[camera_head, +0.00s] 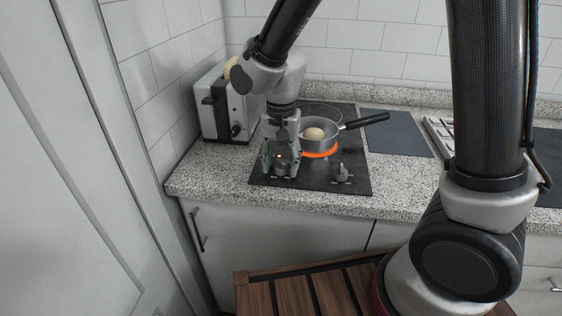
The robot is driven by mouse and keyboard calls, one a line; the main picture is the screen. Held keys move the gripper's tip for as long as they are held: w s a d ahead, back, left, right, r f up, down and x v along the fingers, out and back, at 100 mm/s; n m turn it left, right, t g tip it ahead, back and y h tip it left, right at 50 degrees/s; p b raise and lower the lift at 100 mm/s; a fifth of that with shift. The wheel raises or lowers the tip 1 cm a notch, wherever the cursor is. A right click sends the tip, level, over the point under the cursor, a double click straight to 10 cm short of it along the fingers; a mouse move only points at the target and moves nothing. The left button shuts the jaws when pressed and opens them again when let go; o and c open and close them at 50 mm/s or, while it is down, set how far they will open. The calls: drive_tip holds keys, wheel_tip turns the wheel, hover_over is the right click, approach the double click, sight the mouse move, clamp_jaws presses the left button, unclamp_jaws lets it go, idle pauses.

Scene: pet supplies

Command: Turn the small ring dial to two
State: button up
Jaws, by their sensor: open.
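The black cooktop (315,184) lies on the speckled counter. One grey dial (341,173) stands upright near its front right, clear of my gripper. My gripper (280,163) points down over the front left of the cooktop with its fingers apart. It hides what is between and behind the fingers, so I cannot tell whether a second dial is there or touched. White marks show on the cooktop by the fingertips. A heating ring (321,154) glows orange under a small pan (333,134). I cannot read any dial setting.
The pan holds a pale round item (314,133), and its black handle (374,119) points right. A white toaster (223,109) stands close left of my arm. A dark mat (399,135) lies right of the cooktop. A slatted wooden surface (310,292) is in front, below the counter.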

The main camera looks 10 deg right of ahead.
sight(281, 162)
wheel_tip(281, 162, up, 12)
idle(0.5)
drive_tip(key=s+d+r+n+t, duration=0.2)
drive_tip(key=s+d, duration=0.5)
drive_tip(key=d, duration=0.6)
drive_tip(key=s+d+r+n+t, duration=0.2)
drive_tip(key=s+d+r, duration=0.2)
drive_tip(key=s+d, duration=0.4)
drive_tip(key=d, duration=0.5)
drive_tip(key=shift+d+r+n, duration=0.2)
drive_tip(key=shift+d+n, duration=0.05)
drive_tip(key=shift+n, duration=0.05)
